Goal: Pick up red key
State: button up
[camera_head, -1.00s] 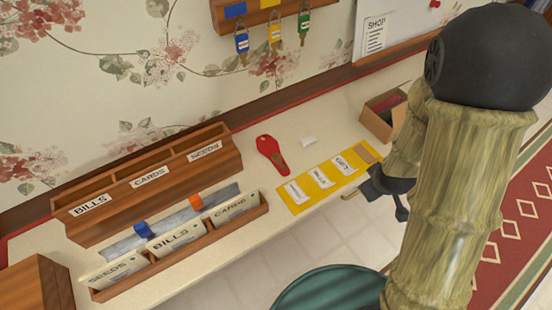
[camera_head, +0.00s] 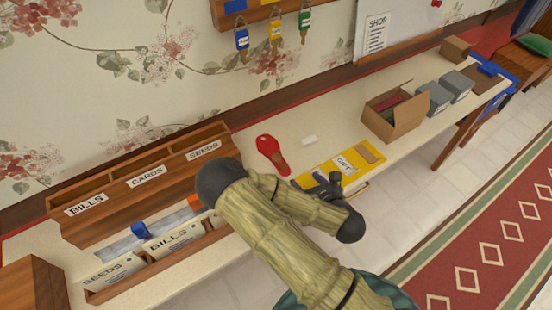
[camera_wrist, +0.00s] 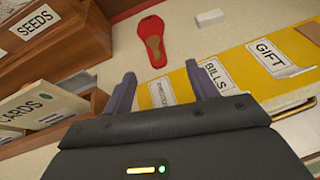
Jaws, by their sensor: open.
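The red key (camera_head: 271,154) lies flat on the cream shelf, between the wooden sorter and the yellow strip. It has a wide round head and a brown patch on its lower part. In the head view my gripper (camera_head: 310,180) is over the yellow strip, to the lower right of the key, partly hidden by my arm.
A wooden sorter (camera_head: 130,200) and a card tray (camera_wrist: 90,118) stand left of the key. A small white block (camera_head: 309,141) and the labelled yellow strip (camera_head: 318,164) lie to its right. An open cardboard box (camera_head: 398,121) stands farther right. Keys hang on the wall rack above.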

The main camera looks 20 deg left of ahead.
jog(key=shift+s+a+n+g+y, duration=0.3)
jog(key=shift+s+a+n, duration=0.25)
jog(key=shift+n, duration=0.35)
send_near(276, 157)
jog(key=x, duration=0.2)
jog(key=shift+a, duration=0.4)
jog(key=shift+w+a+f, duration=0.1)
jog(key=shift+w+a, duration=0.1)
jog(key=shift+w, duration=0.05)
jog(key=shift+w+d+p+x, duration=0.15)
jog(key=shift+p+x, duration=0.25)
jog(key=shift+x, duration=0.9)
jog(key=shift+w+d+p+x, duration=0.15)
jog(key=shift+p+x, duration=0.2)
jog(key=shift+x, duration=0.95)
jog(key=shift+s+f, duration=0.15)
